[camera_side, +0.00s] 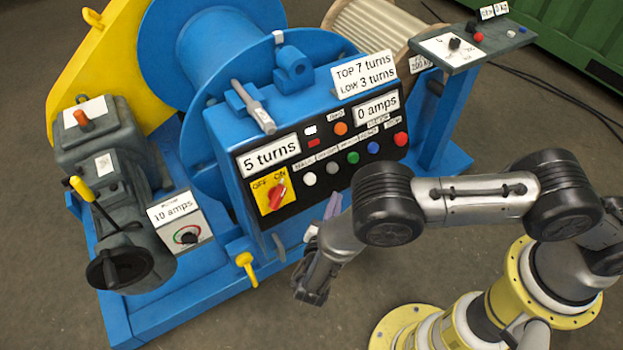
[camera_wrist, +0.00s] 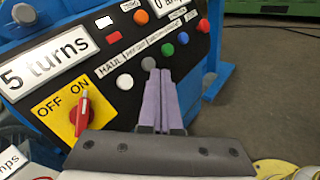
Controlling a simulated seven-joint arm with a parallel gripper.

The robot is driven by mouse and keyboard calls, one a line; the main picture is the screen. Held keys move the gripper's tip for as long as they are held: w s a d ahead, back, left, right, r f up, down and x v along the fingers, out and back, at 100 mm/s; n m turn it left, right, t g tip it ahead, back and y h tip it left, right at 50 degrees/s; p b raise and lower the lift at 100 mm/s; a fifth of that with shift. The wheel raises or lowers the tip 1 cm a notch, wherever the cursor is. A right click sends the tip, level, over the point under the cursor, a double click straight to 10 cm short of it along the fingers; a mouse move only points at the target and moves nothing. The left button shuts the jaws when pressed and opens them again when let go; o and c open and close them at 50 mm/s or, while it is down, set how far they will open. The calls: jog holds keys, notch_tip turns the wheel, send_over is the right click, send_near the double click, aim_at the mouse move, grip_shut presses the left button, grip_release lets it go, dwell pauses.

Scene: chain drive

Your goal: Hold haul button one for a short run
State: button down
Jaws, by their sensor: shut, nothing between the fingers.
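The black control panel (camera_side: 322,160) on the blue winch carries a row of buttons. The white button (camera_wrist: 125,81) sits at the row's left end, below a label reading HAUL. A grey button (camera_wrist: 148,63) is right of it, then green, blue and red ones. My gripper (camera_wrist: 161,72) is shut and empty, its purple fingers together. In the wrist view the tips overlap the panel just right of the grey button; contact cannot be told. In the side view my gripper (camera_side: 332,204) is low in front of the panel, below the row.
A red rotary switch (camera_side: 277,193) on a yellow OFF/ON plate is left of the buttons. Displays read 5 turns (camera_side: 269,153) and 0 amps (camera_side: 377,108). A yellow-knobbed lever (camera_side: 245,262) sticks out low in front. A second control stand (camera_side: 462,48) is at right.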

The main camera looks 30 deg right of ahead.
aim_at(310, 179)
jog(key=shift+w, duration=0.15)
jog(key=shift+w+f, duration=0.65)
jog(key=shift+w, duration=0.6)
jog(key=shift+w+f, duration=0.7)
jog(key=shift+w, duration=0.6)
jog(key=shift+w+f, duration=0.65)
jog(key=shift+w, duration=0.6)
jog(key=shift+w, duration=0.1)
jog(key=shift+w+f, duration=0.15)
jog(key=shift+w, duration=0.15)
